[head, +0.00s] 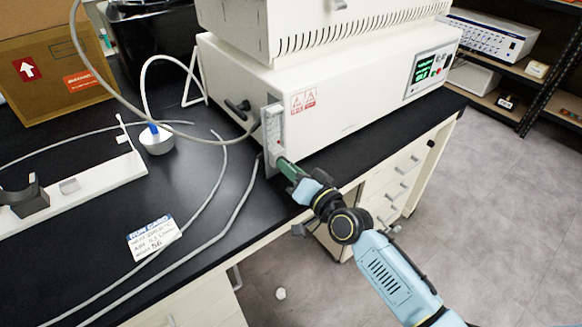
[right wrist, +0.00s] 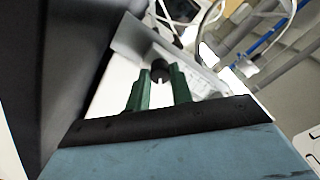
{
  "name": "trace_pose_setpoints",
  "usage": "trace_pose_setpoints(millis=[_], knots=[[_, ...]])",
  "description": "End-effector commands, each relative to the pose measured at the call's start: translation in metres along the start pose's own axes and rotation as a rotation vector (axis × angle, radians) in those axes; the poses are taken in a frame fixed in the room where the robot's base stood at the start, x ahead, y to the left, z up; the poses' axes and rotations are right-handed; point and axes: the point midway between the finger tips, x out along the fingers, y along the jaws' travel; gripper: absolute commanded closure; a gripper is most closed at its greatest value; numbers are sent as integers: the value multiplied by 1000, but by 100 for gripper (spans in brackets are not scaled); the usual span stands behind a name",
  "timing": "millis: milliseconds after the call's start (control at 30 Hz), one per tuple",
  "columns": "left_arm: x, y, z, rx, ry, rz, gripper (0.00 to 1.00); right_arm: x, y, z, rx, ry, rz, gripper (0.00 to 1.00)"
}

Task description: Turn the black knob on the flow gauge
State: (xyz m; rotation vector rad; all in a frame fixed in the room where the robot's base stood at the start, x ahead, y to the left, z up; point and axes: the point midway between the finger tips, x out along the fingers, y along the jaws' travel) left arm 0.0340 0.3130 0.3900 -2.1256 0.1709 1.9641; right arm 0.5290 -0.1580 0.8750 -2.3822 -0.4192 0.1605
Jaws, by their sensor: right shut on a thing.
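The flow gauge (head: 272,135) is a narrow upright grey panel on the front left corner of the white freeze dryer (head: 330,95). It also shows in the right wrist view (right wrist: 135,38) as a tilted pale plate. The black knob (right wrist: 160,72) shows between the green fingertips in the right wrist view. My right gripper (head: 283,163) reaches the lower end of the gauge from the front right. In the right wrist view its fingers (right wrist: 160,80) are shut on the knob. In the head view the knob is hidden behind the fingers. My left gripper is not in view.
The black bench top (head: 110,235) carries grey hoses, a paper label card (head: 154,238), a white round-based item (head: 156,140) and a white stand (head: 85,185). A cardboard box (head: 50,70) stands at the back left. Drawers (head: 400,185) lie below the bench, beside my right arm.

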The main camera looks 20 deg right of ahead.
Motion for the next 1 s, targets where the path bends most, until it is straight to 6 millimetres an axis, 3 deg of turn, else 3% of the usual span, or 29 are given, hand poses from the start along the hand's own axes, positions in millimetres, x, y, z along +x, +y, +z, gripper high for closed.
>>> trace_pose_setpoints(millis=[500, 533, 667, 1000], knots=[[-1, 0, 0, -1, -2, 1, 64, 0, 0, -1, 18, 3, -1, 100], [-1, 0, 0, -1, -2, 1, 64, 0, 0, -1, 18, 3, -1, 74], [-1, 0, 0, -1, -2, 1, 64, 0, 0, -1, 17, 2, -1, 57], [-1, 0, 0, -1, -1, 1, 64, -3, 0, 0, 17, 0, 0, 56]])
